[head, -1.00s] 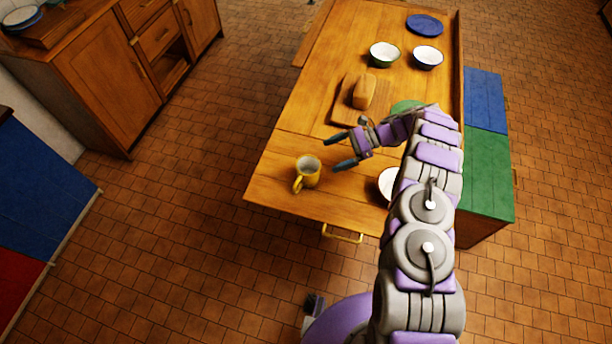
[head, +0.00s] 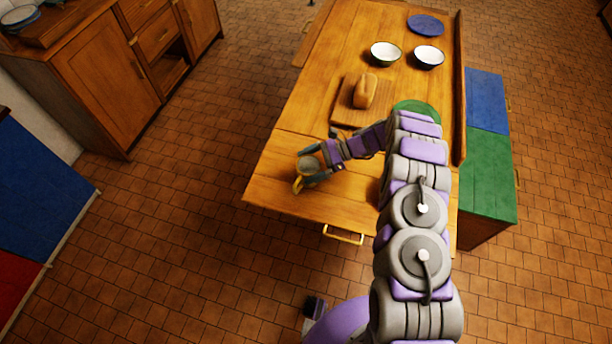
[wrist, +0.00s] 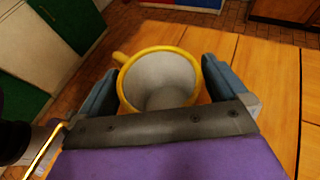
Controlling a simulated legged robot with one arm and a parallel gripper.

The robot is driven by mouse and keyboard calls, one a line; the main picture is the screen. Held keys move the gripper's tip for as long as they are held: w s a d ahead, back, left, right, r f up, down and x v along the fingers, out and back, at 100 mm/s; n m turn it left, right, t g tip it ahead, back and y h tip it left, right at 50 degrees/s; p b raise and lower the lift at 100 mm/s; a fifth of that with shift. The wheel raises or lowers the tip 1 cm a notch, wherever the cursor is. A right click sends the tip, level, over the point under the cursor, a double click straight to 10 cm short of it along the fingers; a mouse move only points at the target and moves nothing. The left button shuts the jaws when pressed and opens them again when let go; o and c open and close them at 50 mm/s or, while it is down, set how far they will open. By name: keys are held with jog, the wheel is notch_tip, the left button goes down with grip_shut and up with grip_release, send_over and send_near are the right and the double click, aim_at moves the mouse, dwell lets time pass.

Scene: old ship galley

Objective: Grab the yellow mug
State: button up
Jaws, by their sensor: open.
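The yellow mug (head: 298,184) stands on the near left part of the wooden table, partly hidden by my gripper in the head view. In the wrist view the mug (wrist: 121,88) shows its yellow rim, pale empty inside and a handle at the upper left. My gripper (head: 309,165) is open around the mug. In the wrist view its two blue-grey fingers (wrist: 158,85) lie on either side of the mug, with small gaps. The mug's lower body is hidden there by the gripper's palm.
The wooden table (head: 290,150) carries a bread loaf (head: 365,91) on a cutting board (head: 344,108). Two bowls (head: 385,54) (head: 429,57), a blue plate (head: 426,25) and a green plate (head: 417,106) are farther off. A drawer handle (head: 343,235) juts from the near edge.

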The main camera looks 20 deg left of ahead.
jog(key=c, duration=0.9)
jog(key=shift+r, duration=0.15)
jog(key=shift+c, duration=0.2)
